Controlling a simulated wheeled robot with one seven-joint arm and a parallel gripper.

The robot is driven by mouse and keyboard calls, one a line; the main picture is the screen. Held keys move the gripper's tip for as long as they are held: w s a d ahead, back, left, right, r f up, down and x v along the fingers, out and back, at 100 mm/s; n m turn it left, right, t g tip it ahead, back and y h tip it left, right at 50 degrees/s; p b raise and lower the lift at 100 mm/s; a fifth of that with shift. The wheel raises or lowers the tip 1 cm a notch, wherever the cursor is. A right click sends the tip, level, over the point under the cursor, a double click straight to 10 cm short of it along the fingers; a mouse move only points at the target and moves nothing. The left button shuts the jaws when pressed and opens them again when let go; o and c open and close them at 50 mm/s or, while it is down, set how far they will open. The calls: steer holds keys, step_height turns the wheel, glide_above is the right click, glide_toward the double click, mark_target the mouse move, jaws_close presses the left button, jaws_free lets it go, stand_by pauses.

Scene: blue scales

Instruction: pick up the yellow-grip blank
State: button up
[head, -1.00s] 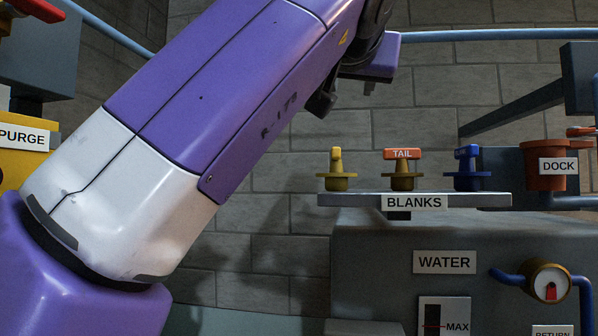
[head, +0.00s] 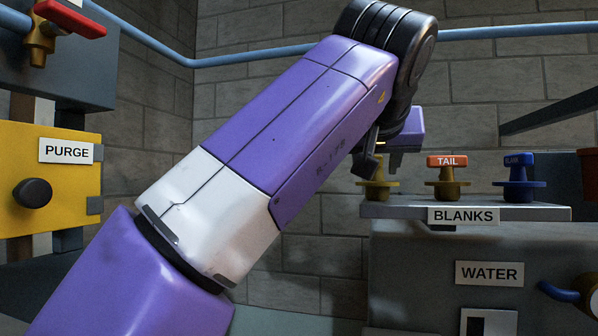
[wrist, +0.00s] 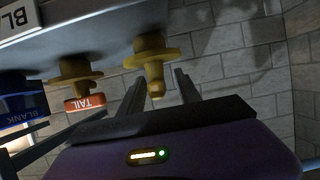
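The yellow-grip blank (head: 376,193) stands at the left end of the BLANKS shelf (head: 405,211), partly hidden in the head view by the end of my arm. In the wrist view the same blank (wrist: 150,53) hangs from the top, with its yellow grip pointing toward my gripper. My gripper (wrist: 160,85) is open, one finger on each side of the grip's end. I see a gap on both sides and cannot tell of any contact. In the head view my gripper (head: 384,160) is just above the blank, its fingers mostly hidden.
The orange TAIL blank (head: 447,175) stands close to the right, with the blue-grip blank (head: 518,178) beyond it. In the wrist view the TAIL blank (wrist: 78,80) is near the left finger. A brick wall (head: 300,255) lies behind. The yellow PURGE panel (head: 50,190) is far left.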

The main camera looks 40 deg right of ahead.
steer(key=shift+x, duration=0.8)
steer(key=shift+c, duration=0.4)
jaws_close()
steer(key=shift+r, duration=0.1)
